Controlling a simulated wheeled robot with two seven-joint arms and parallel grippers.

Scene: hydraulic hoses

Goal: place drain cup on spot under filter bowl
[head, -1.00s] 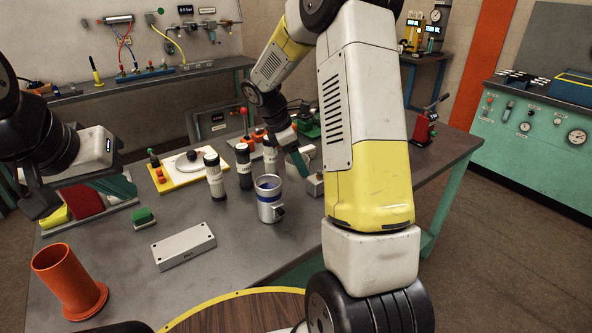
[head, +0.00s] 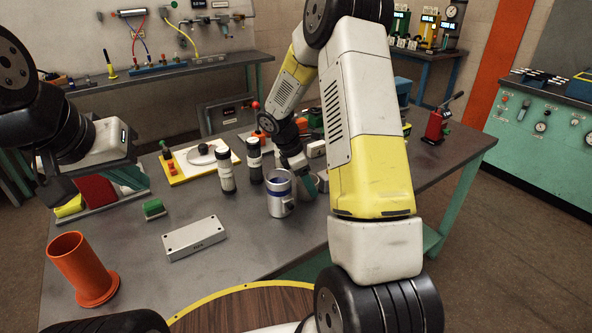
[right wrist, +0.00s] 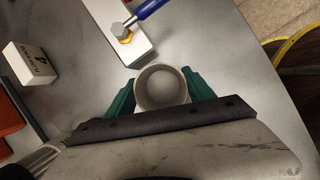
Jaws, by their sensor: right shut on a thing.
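My right gripper (right wrist: 162,97) is shut on the drain cup (right wrist: 162,76), a pale round cup seen from above between its green fingers in the right wrist view. In the head view my right gripper (head: 309,186) is over the right part of the table, partly behind my own arm. A metal cup with a blue band (head: 281,202) stands upright just left of it there; I cannot tell whether this is the held cup. My left gripper (head: 128,180) is over the left of the table; its opening is unclear. I cannot make out the filter bowl or the spot.
A block with a blue-handled tool (right wrist: 118,32) and a small white box (right wrist: 29,63) lie near the held cup. Two dark-and-white cylinders (head: 227,172) stand left of it. A grey box (head: 195,239) and an orange flanged tube (head: 82,270) are nearer.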

